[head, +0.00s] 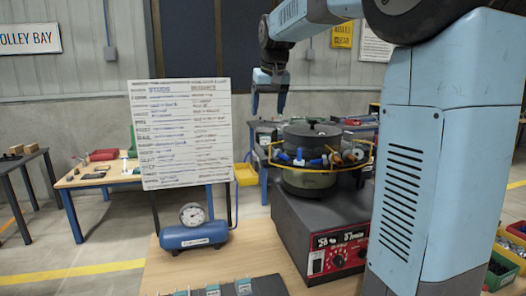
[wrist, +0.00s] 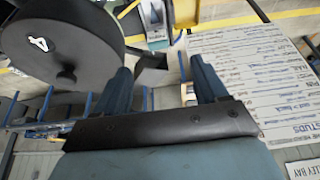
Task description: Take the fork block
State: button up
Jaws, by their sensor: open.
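I cannot pick out the fork block for sure in either view. Several small blue, orange and grey parts (head: 318,160) sit around the bowl feeder (head: 310,181), too small to name. My gripper (head: 268,111) hangs with its fingers downward, above and to the left of the feeder's lid in the head view. In the wrist view my gripper (wrist: 160,75) has its two blue fingers spread apart, with nothing held between them. How far it is from the feeder in depth is unclear.
A written board (head: 180,133) stands left of the feeder and also shows in the wrist view (wrist: 245,75). A blue tank with a gauge (head: 195,236) is in front of it. A dark rack (head: 245,287) lies at the near edge. Bare wood (head: 255,255) shows between.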

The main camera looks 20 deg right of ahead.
aim_at(265, 135)
jog(key=x, duration=0.8)
jog(key=shift+w+r, duration=0.15)
jog(key=shift+w, duration=0.05)
jog(key=shift+d+x, duration=0.2)
jog(key=shift+x, duration=2.85)
jog(key=shift+s, duration=0.2)
jog(key=c, duration=1.3)
